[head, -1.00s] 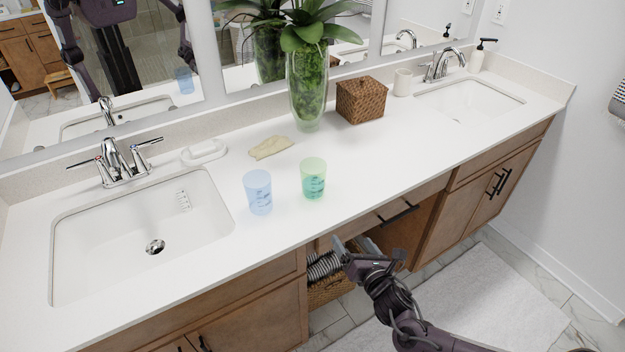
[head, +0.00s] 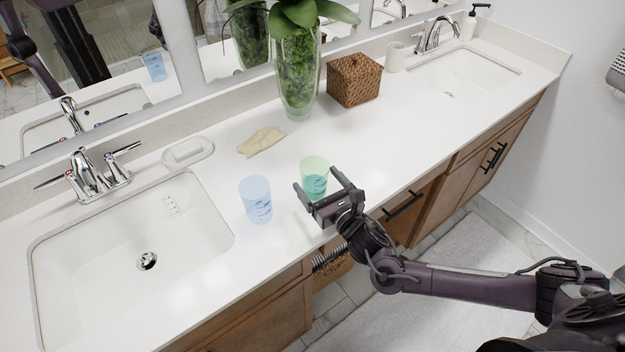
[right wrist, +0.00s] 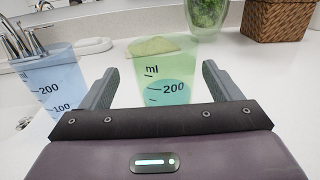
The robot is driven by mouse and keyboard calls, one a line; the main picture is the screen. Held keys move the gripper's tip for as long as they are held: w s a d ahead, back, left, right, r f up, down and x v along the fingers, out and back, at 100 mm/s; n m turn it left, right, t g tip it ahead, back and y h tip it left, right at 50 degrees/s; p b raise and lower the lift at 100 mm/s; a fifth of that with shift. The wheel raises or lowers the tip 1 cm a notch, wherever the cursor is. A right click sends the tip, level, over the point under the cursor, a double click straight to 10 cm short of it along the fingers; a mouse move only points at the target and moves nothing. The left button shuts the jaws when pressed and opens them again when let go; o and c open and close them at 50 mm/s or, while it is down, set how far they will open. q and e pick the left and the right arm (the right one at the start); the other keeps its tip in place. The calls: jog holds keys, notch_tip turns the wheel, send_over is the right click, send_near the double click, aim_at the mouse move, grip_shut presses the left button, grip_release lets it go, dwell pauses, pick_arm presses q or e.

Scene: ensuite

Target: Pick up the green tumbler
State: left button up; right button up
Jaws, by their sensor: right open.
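The green tumbler (head: 314,176) stands upright on the white counter near its front edge. In the right wrist view the green tumbler (right wrist: 163,75) shows ahead, between the two fingers in the picture. My right gripper (head: 319,180) is open and empty at the tumbler's front side, low over the counter; its fingers show in the right wrist view (right wrist: 158,85). The gripper partly hides the tumbler's lower part in the head view. I cannot tell whether the fingers reach past the tumbler's wall. My left gripper is not in view.
A blue tumbler (head: 257,200) stands close by on the left, also beside the left finger in the wrist view (right wrist: 52,85). Behind are a beige cloth (head: 262,142), a plant vase (head: 298,85) and a wicker box (head: 354,80). A sink (head: 130,240) lies left.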

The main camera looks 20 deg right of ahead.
aim_at(308, 164)
jog(key=shift+w+r+p, duration=0.25)
jog(key=shift+w+p, duration=0.05)
jog(key=shift+w, duration=0.3)
jog(key=shift+w+r+p, duration=0.2)
jog(key=shift+w+p, duration=0.1)
jog(key=shift+w, duration=0.3)
jog(key=shift+w+a+f, duration=0.15)
jog(key=shift+w, duration=0.4)
jog(key=shift+w+a+f, duration=0.15)
jog(key=shift+w, duration=0.65)
jog(key=c, duration=1.1)
pick_arm(q)
jog(key=shift+d+r, duration=0.15)
jog(key=shift+r, duration=0.75)
pick_arm(e)
jog(key=shift+c, duration=0.2)
jog(key=shift+r, duration=0.1)
